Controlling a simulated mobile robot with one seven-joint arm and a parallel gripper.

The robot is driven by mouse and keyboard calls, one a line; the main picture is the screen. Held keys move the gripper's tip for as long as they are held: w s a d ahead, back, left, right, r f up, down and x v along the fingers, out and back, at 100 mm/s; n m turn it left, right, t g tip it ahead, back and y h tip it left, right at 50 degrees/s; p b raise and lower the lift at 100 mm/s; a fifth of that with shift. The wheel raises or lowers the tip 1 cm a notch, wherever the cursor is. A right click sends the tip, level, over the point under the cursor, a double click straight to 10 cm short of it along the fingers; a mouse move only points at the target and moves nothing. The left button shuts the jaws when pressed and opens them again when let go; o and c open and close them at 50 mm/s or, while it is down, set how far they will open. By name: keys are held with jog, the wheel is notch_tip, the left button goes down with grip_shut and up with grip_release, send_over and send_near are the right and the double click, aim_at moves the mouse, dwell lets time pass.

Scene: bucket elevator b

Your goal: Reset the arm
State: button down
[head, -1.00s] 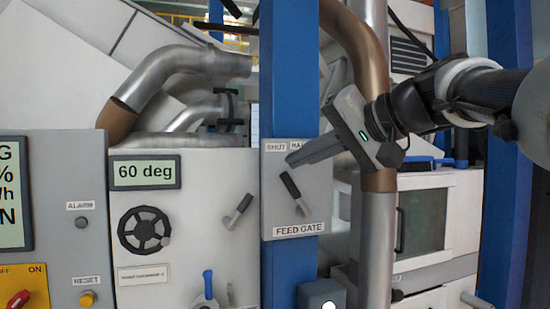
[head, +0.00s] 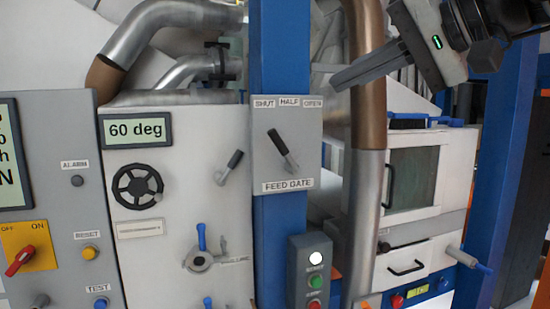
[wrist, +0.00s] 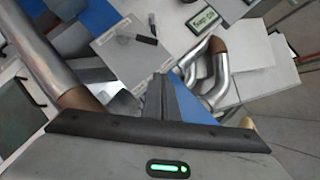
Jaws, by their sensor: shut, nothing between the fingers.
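My gripper (head: 342,80) is at the upper right of the head view, with its fingers together and empty, pointing left and slightly down. It is above and to the right of the feed gate panel (head: 308,140), apart from it. The feed gate lever (head: 282,148) on that panel is tilted, its black end at the upper left, under the SHUT and HALF labels. In the wrist view my gripper's closed fingers (wrist: 160,98) point up the picture. The panel with its lever (wrist: 130,42) lies beyond the fingertips there.
A brown and silver vertical pipe (head: 368,120) stands just behind my gripper. A blue post (head: 283,225) carries the feed gate panel and a button box (head: 311,270). A handwheel (head: 137,193) and a 60 deg display (head: 136,130) are at left. Another blue post (head: 508,150) stands at right.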

jog(key=s+f+g+h+p, duration=0.1)
jog(key=s+f+h, duration=0.2)
jog(key=f, duration=0.8)
jog(key=s+d+f+n+g+h+p, duration=0.1)
jog(key=s+f+g+h+p, duration=0.1)
jog(key=s+f, duration=0.5)
jog(key=s+d+f+n+g+h+p, duration=0.1)
jog(key=s+f+h, duration=0.3)
jog(key=f, duration=1.2)
jog(key=shift+s+h+p, duration=0.3)
jog(key=shift+s+p, duration=0.1)
jog(key=shift+s, duration=0.15)
jog(key=shift+a, duration=0.1)
